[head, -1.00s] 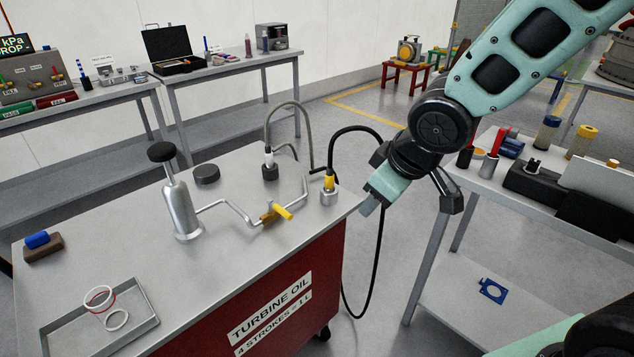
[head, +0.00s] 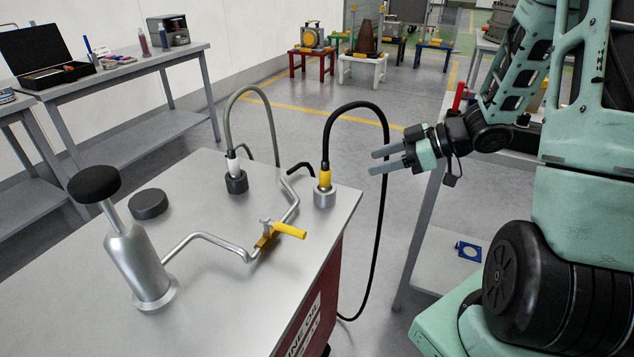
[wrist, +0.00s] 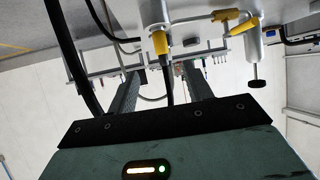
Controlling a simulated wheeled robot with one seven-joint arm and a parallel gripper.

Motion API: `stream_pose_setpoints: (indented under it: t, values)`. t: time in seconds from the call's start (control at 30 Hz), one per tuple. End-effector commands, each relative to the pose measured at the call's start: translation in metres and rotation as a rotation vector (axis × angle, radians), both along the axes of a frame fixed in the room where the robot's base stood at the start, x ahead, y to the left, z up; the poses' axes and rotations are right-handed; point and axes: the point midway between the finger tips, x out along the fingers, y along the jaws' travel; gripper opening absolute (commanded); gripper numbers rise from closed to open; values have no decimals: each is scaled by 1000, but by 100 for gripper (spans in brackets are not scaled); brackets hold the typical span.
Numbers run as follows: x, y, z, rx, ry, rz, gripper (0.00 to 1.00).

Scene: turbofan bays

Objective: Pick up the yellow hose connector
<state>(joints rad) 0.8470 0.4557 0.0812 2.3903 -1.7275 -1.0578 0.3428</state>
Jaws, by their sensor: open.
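The yellow hose connector (head: 325,178) stands upright in a grey metal socket (head: 324,197) near the right corner of the cart top. A black hose (head: 352,106) rises from it, arches over and drops past the cart's edge. My gripper (head: 372,162) is open and empty, just right of the connector and black hose, fingers pointing left toward them. In the wrist view the yellow connector (wrist: 160,43) shows beyond and between the two fingers (wrist: 158,88), with a gap. The picture there appears upside down.
Left of the connector, a white connector (head: 233,165) with a grey hose sits in a dark socket. A yellow valve handle (head: 288,230) on a bent pipe and a pump (head: 138,262) stand on the cart top (head: 240,300). A side table lies behind my arm.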

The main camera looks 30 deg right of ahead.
Motion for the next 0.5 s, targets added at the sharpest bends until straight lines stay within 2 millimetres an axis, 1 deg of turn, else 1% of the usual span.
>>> stream_pose_setpoints:
  t: [0.03, 0.3, 0.5]
  values:
    - [6, 9, -6, 3, 2, 6, 50]
    - [42, 44, -34, 2, 2, 5, 50]
    - [62, 62, -47, 0, 1, 2, 50]
